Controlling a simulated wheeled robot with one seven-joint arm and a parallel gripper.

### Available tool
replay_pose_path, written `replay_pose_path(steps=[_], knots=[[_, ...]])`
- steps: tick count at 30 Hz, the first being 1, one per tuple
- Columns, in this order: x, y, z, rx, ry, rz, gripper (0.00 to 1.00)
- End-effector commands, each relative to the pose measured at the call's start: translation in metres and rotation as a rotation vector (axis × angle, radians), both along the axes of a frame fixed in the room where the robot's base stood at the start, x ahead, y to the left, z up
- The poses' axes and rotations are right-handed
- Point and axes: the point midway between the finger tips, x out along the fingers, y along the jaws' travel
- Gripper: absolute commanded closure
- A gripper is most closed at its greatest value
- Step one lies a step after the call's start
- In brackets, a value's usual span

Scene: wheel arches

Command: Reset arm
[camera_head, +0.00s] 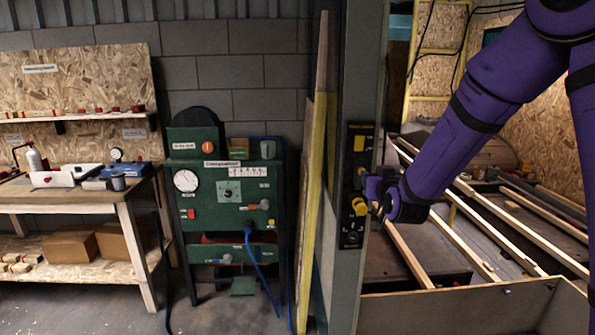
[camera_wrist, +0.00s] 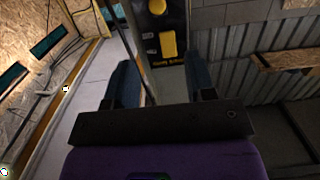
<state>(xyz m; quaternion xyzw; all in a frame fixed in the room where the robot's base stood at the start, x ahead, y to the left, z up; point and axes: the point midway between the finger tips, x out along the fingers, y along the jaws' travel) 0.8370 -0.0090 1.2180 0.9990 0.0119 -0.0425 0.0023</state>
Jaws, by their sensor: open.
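My arm is purple with black bands and reaches in from the upper right of the head view. My gripper (camera_head: 374,194) is beside a black control panel (camera_head: 354,150) mounted on a grey post. In the wrist view the two dark blue fingers of my gripper (camera_wrist: 160,82) stand well apart, with nothing between them that I can see held.
A grey post (camera_head: 345,285) stands just left of the gripper. A green machine cabinet (camera_head: 228,215) with dials and a blue hose is left of it. A wooden workbench (camera_head: 70,195) is at far left. Wooden rails (camera_head: 470,235) lie below my arm at right.

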Motion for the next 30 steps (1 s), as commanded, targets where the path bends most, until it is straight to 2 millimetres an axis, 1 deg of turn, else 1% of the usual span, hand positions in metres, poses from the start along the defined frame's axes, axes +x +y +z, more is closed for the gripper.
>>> replay_pose_path(steps=[1,6,11,14,17,18,20,21,23,24,26,27,29,30], knots=[[-0.008,-0.001,0.014,-0.002,0.025,0.007,0.50],[-0.041,-0.006,0.043,-0.013,0.161,0.029,0.50],[-0.081,-0.012,0.065,-0.020,0.290,0.040,0.50],[-0.110,-0.017,0.076,-0.025,0.371,0.041,0.50],[-0.141,-0.021,0.086,-0.028,0.451,0.040,0.50],[-0.154,-0.024,0.089,-0.029,0.484,0.039,0.50],[-0.175,-0.027,0.094,-0.030,0.532,0.036,0.50],[-0.189,-0.029,0.096,-0.030,0.564,0.033,0.50],[-0.211,-0.033,0.099,-0.030,0.614,0.030,0.50],[-0.226,-0.035,0.101,-0.030,0.647,0.027,0.50],[-0.248,-0.038,0.103,-0.029,0.695,0.022,0.50],[-0.264,-0.041,0.104,-0.027,0.728,0.018,0.50],[-0.288,-0.044,0.104,-0.024,0.776,0.011,0.50],[-0.303,-0.046,0.105,-0.023,0.808,0.007,0.50]])
